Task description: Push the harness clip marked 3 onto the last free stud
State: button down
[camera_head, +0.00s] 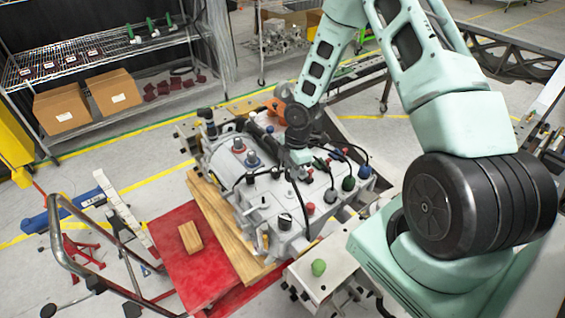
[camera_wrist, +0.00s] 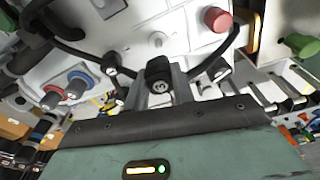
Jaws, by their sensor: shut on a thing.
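My gripper (camera_wrist: 161,88) is shut on a small black clip (camera_wrist: 158,70), which shows between the fingers in the wrist view. No number can be read on it. A pale stud-like post (camera_wrist: 157,41) stands on the grey housing just beyond the clip, apart from it in the picture. Black cable runs on both sides of the fingers. In the head view my gripper (camera_head: 298,157) is over the middle of the grey housing (camera_head: 268,198); the clip cannot be made out there. Which other studs carry clips is too small to tell.
A red cap (camera_wrist: 217,20) and a green cap (camera_wrist: 300,45) stand near the gripper. Blue-ringed and red-ringed fittings (camera_wrist: 77,84) are at the left. A red platform (camera_head: 205,270) with a wooden block (camera_head: 190,237) lies beside the housing. Shelving (camera_head: 105,55) stands behind.

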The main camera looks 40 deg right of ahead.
jog(key=shift+f+b, duration=2.2)
jog(key=shift+f, duration=0.25)
jog(key=shift+r+p, duration=0.4)
jog(key=shift+p, duration=0.1)
jog(key=shift+f, duration=0.15)
jog(key=shift+f+b, duration=0.55)
jog(key=shift+f, duration=0.35)
jog(key=shift+f+b, duration=0.35)
jog(key=shift+f, duration=0.15)
jog(key=c, duration=1.1)
grip_release()
